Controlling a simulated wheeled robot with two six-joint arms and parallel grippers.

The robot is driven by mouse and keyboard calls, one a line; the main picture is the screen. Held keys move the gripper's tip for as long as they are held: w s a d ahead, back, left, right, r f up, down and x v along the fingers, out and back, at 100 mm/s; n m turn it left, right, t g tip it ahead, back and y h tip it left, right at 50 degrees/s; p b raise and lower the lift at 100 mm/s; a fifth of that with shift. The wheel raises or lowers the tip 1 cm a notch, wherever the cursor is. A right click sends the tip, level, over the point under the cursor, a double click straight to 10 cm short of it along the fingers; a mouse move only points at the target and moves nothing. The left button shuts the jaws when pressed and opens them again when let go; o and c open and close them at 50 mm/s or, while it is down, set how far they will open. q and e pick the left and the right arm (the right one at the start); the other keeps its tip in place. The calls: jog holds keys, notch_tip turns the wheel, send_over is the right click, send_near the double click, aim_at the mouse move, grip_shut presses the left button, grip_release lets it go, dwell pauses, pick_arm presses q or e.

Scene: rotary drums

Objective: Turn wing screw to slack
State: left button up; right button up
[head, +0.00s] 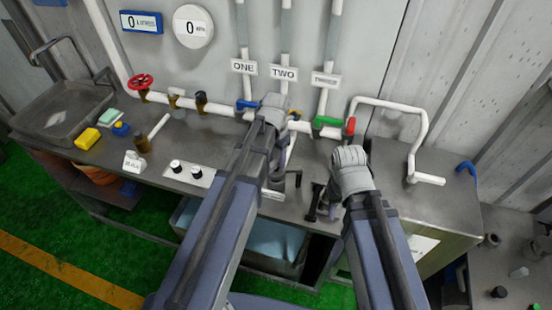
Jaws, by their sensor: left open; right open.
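I cannot pick out the wing screw for sure. A dark upright fitting (314,203) stands near the front edge of the bench, just left of my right gripper; I cannot tell whether it is part of the screw. My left gripper (286,155) is open further left and back, in front of the pipes under the labels ONE and TWO. My forearms hide part of the bench between and below them.
Pipes with a blue valve handle (247,104) and a green one (327,121) run down the back wall. A red handwheel (140,81), a yellow sponge (87,139) and a grey tray (62,112) are on the left. A bent white pipe (421,130) rises at right.

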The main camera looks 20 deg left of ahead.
aim_at(277, 163)
pick_arm(q)
notch_tip(277, 163, up, 7)
jog(key=p, duration=0.7)
jog(key=shift+r, duration=0.2)
jog(key=shift+f, duration=0.1)
jog(key=shift+s+d+f+m+b, duration=0.2)
jog(key=shift+f+m+b, duration=0.05)
jog(key=shift+m+b, duration=0.15)
jog(key=s+d+f+m+b, duration=0.5)
jog(key=s+f+m+b, duration=0.1)
jog(key=m, duration=1.1)
jog(key=s+d+f+m+y+b, duration=0.1)
jog(key=s+d+f+m+b, duration=0.4)
jog(key=m, duration=1.1)
notch_tip(277, 163, down, 2)
jog(key=s+b, duration=0.2)
jog(key=shift+s+f+m, duration=0.2)
jog(key=shift+s+m, duration=0.2)
